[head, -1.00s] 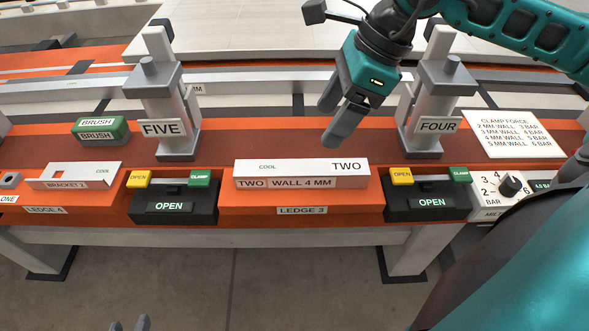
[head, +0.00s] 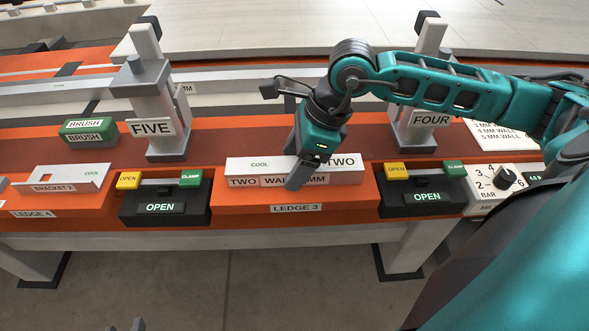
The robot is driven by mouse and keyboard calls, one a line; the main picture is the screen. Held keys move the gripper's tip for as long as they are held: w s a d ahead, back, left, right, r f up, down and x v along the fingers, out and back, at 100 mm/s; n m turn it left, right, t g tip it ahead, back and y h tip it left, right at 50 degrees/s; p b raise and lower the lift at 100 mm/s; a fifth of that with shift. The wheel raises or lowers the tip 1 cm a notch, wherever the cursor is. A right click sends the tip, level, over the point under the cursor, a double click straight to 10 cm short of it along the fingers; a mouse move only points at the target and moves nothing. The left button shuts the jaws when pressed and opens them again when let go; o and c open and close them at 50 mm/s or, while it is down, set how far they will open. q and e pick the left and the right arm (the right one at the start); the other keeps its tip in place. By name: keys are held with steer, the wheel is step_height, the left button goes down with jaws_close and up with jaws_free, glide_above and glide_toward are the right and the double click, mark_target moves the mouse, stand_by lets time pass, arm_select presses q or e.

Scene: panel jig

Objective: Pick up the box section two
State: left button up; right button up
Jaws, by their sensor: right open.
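The box section two (head: 245,171) is a white bar marked TWO, COOL and WALL 4 MM. It lies lengthwise on the orange ledge 3 (head: 240,207) in the head view. My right gripper (head: 293,165) is open and low over the middle of the bar. One finger hangs in front of its front face and covers part of the wall label. The other finger is towards the back edge, its tip hidden behind the bar. I cannot tell whether either finger touches it. Only the tips of my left gripper (head: 124,326) show at the bottom edge.
Black clamp units reading OPEN flank the ledge, left (head: 163,208) and right (head: 424,197). Grey posts FIVE (head: 148,90) and FOUR (head: 415,95) stand behind.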

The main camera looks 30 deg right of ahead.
steer(key=shift+c, duration=0.4)
steer(key=c, duration=1.2)
steer(key=shift+c, duration=0.3)
steer(key=shift+r, duration=0.1)
jaws_close()
